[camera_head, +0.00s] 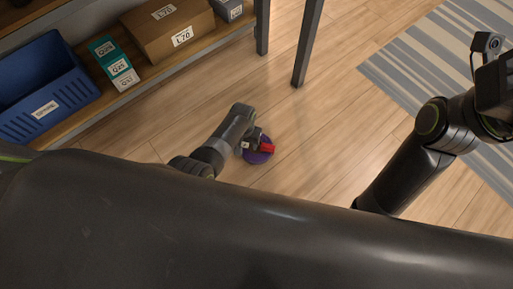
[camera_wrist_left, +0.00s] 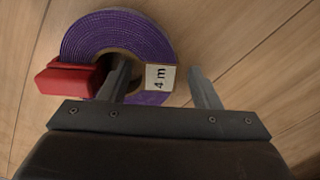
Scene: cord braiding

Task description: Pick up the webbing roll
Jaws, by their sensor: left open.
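The webbing roll (camera_wrist_left: 115,35) is a purple coil lying on the wooden floor, with a white "4 m" label on its band. It also shows in the head view (camera_head: 258,157), partly hidden by my left gripper (camera_head: 256,143). In the left wrist view my left gripper (camera_wrist_left: 158,66) is open over the roll's near side. One finger appears over or in the roll's centre hole and the other is outside its right edge, with the label between them. Contact cannot be told. My right arm is at the right edge of the head view; its fingers do not show.
A red block (camera_wrist_left: 68,79) is against the roll's left side. A shelf at upper left holds a blue bin (camera_head: 45,90), teal-and-white boxes (camera_head: 113,62) and a brown box (camera_head: 165,30). Dark legs (camera_head: 307,45) stand behind. A striped rug (camera_head: 430,75) lies right; floor around the roll is clear.

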